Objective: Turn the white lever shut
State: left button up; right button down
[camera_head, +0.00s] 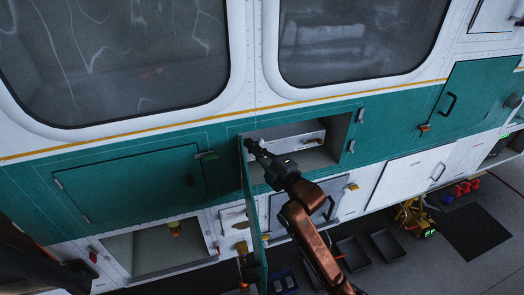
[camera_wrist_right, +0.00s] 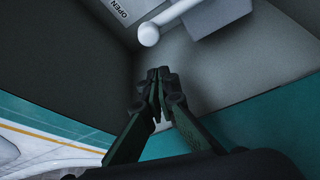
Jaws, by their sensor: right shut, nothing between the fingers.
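The white lever (camera_wrist_right: 150,34) shows at the top of the right wrist view as a rod with a rounded end, slanting up to the right. It lies inside an open compartment (camera_head: 338,132) in the green side panel, beside a label reading OPEN (camera_wrist_right: 119,9). My right gripper (camera_head: 250,146) is at the left part of that compartment's opening. In the wrist view its fingers (camera_wrist_right: 159,74) are together and empty, below the lever's end and apart from it in the picture.
The compartment's green door (camera_head: 252,215) hangs open, edge-on, close to my right gripper. A grey box (camera_wrist_right: 218,14) sits near the lever. Below are another open bay (camera_head: 150,252), black trays (camera_head: 387,245) on the floor and a yellow device (camera_head: 414,217).

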jog(key=d, duration=0.1)
jog(key=w+d+f+p, duration=0.1)
jog(key=d, duration=0.1)
jog(key=shift+w+d+f, duration=0.2)
jog(key=shift+d, duration=0.1)
